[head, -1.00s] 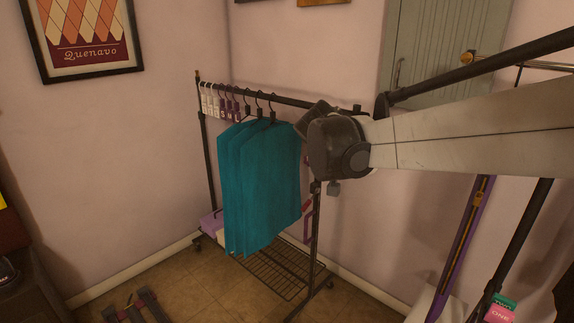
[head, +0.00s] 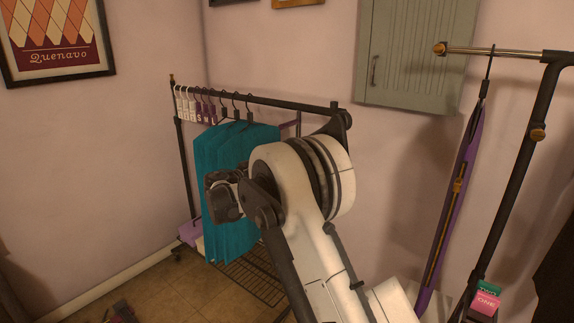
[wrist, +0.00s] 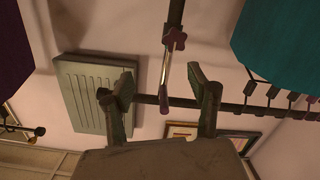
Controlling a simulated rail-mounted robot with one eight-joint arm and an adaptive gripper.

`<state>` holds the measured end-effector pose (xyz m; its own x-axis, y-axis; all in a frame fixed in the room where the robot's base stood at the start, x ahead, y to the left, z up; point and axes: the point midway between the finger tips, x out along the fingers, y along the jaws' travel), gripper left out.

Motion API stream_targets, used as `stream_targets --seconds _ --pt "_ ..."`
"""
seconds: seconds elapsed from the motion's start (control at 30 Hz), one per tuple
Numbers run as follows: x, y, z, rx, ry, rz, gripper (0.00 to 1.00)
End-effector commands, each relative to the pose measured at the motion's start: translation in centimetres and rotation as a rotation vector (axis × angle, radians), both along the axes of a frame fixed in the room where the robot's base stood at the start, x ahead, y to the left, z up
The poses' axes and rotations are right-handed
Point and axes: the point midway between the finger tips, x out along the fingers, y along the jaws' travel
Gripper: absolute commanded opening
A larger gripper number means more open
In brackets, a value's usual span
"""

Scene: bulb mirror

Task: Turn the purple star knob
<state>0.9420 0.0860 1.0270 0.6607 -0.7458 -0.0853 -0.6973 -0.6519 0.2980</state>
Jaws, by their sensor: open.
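In the wrist view a small purple star knob (wrist: 174,37) sits on a dark post of the clothes rack, near the top middle. A thin metal rod with a dark purple end (wrist: 164,104) runs down the picture from beside it. My gripper (wrist: 160,74) is open and empty, with its two fingers apart. The knob shows above and between the fingertips; I cannot tell how far away it is. In the head view my arm covers the rack's right post, and I cannot make out the knob there.
Teal garments (head: 226,150) hang on the black clothes rack (head: 262,98), close to my arm. A wire shelf (head: 252,280) is below. A grey-green cabinet (head: 413,55) is on the wall. A second rack (head: 518,170) stands at the right with a long purple item (head: 458,190).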

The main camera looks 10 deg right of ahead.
Motion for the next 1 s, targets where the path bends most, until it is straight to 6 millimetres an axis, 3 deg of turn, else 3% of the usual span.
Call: stream_targets --seconds 0.13,0.37,1.0 --pt "1.2 1.6 -2.1 -0.025 -0.058 0.002 0.54" --pt "2.0 1.9 -2.9 -0.037 -0.089 0.003 0.54" --pt "9.1 -6.1 -2.9 -0.037 -0.088 0.001 0.54"
